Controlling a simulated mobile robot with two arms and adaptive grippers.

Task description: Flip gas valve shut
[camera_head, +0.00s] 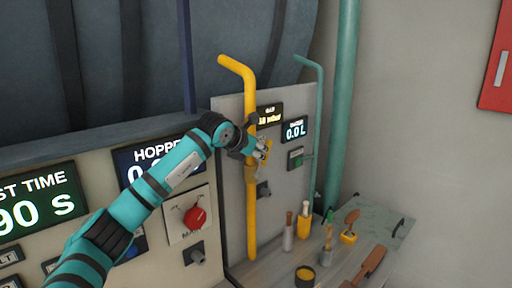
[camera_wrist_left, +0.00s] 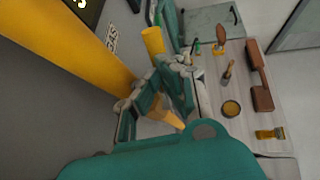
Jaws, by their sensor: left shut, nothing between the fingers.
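The yellow gas pipe (camera_head: 251,215) runs down the grey panel, with a valve body (camera_head: 251,174) partway along it. A yellow valve lever (camera_head: 266,150) shows at my left gripper (camera_head: 261,148), sticking up beside the fingers. In the left wrist view, the pipe (camera_wrist_left: 80,45) fills the upper left, and a yellow lever end (camera_wrist_left: 152,41) shows just beyond my left gripper (camera_wrist_left: 160,85). The left gripper is shut with nothing between its fingers, close against the lever; I cannot tell whether they touch. My arm hides part of the valve. My right gripper is not in view.
A red knob (camera_head: 195,217) and display panels are at the left. A teal pipe (camera_head: 318,120) stands to the right of the yellow one. Below, a bench (camera_head: 375,215) holds brushes, a yellow-handled tool and a round pot (camera_head: 305,276). A red box (camera_head: 497,70) hangs on the right wall.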

